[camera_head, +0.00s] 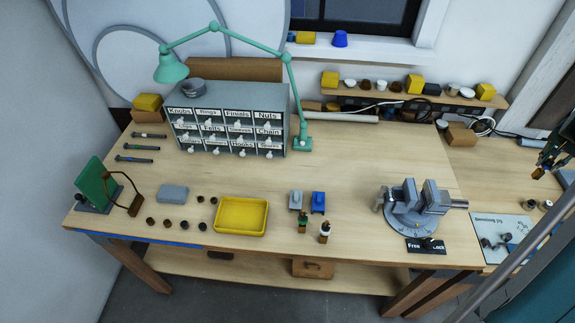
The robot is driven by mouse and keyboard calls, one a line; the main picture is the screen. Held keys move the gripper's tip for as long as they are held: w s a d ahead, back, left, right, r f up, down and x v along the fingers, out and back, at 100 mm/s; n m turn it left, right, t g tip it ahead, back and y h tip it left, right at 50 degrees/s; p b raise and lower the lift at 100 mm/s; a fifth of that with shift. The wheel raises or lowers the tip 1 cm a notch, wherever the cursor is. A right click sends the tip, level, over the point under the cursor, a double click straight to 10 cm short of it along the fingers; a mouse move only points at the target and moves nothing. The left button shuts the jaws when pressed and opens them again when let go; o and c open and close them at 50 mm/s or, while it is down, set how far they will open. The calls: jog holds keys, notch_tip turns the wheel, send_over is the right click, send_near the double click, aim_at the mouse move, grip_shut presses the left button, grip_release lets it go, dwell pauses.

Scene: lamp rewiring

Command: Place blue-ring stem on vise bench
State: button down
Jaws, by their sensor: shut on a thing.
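My gripper (545,165) is at the right edge, above the side table and right of the vise bench. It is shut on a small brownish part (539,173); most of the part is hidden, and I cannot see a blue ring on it. The vise bench (350,165) is the long wooden table. A grey vise (408,222) on a round base stands near its right end, with its jaws apart. In front of it is a black plate (427,246) with "Free" and "Lock" lettering.
A yellow tray (241,230), grey block (173,193), blue block (318,202) and several small parts lie along the bench front. Drawers (228,120) and a green lamp (302,144) stand behind. A white sheet (495,222) bears parts at right. The bench's middle is clear.

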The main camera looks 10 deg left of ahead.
jog(key=w+a+r+n+t, duration=0.1)
jog(key=w+a+n, duration=0.15)
jog(key=a, duration=0.75)
jog(key=w+a+r+n+y, duration=0.1)
jog(key=w+a, duration=0.2)
jog(key=a, duration=0.7)
jog(key=w+a+r+n+t, duration=0.1)
jog(key=w+a+r+n, duration=0.15)
jog(key=a, duration=0.65)
jog(key=s+a+r+n+y, duration=0.1)
jog(key=s+a+n, duration=0.15)
jog(key=a, duration=1.25)
jog(key=s+a+n+y, duration=0.1)
jog(key=a+n+y, duration=0.15)
jog(key=a, duration=1.25)
jog(key=s+a+r+n+y, duration=0.1)
jog(key=s+a+n, duration=0.35)
jog(key=a, duration=0.75)
jog(key=s+a+n+y, duration=0.1)
jog(key=s+a+n, duration=0.1)
jog(key=s+a, duration=0.75)
jog(key=s+a+f+n+g+y, duration=0.1)
jog(key=s+a+n, duration=0.6)
jog(key=s+a, duration=1.1)
jog(key=s+g, duration=0.1)
jog(key=s, duration=0.1)
jog(key=shift+s+a+f+g+b, duration=0.2)
jog(key=shift+s+a+g+b, duration=0.1)
jog(key=shift+a+b, duration=0.05)
